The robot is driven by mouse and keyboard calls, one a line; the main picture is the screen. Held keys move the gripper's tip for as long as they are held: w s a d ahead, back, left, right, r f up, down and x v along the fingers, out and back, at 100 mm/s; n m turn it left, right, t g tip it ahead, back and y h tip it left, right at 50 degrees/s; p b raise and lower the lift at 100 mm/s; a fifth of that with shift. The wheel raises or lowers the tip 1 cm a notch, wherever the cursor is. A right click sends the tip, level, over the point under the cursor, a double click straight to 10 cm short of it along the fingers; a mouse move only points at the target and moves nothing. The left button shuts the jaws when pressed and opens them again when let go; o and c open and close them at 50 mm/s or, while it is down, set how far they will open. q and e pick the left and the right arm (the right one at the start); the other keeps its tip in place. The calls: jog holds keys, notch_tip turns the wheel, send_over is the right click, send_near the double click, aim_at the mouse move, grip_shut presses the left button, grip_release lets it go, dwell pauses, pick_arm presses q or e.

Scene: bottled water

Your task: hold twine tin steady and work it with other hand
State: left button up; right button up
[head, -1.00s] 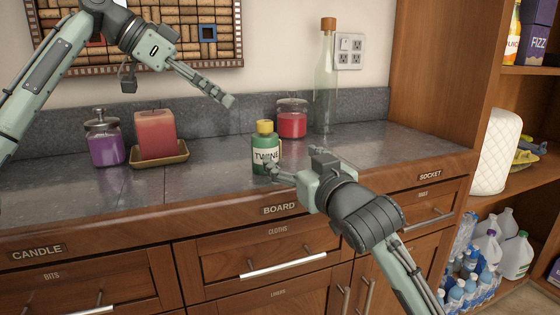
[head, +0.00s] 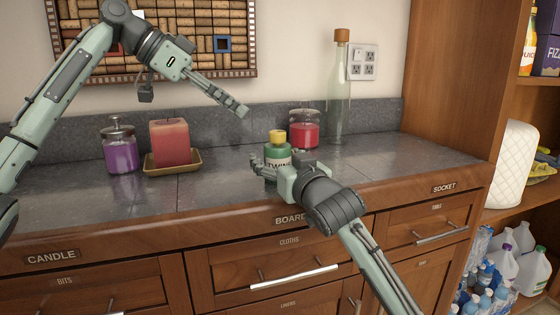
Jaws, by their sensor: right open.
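The twine tin (head: 277,148), a green container with a yellow cap and a "TWINE" label, stands upright on the grey counter. My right gripper (head: 272,170) is open at the tin's front. One finger reaches past the tin's left side, and the gripper body covers the lower right of the tin and part of its label. I cannot tell whether the fingers touch it. My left gripper (head: 240,109) hangs above the counter, up and to the left of the cap and apart from it. Its fingers look close together from this side, so its opening is unclear.
A red jar (head: 304,130) and a tall corked bottle (head: 338,95) stand behind the tin to the right. A red candle (head: 169,142) on a tray (head: 186,163) and a purple jar (head: 120,152) stand to the left. Clear counter lies between candle and tin.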

jog(key=c, duration=1.4)
jog(key=shift+o, duration=0.2)
jog(key=o, duration=0.8)
jog(key=shift+c, duration=0.2)
jog(key=c, duration=0.6)
jog(key=shift+o, duration=0.2)
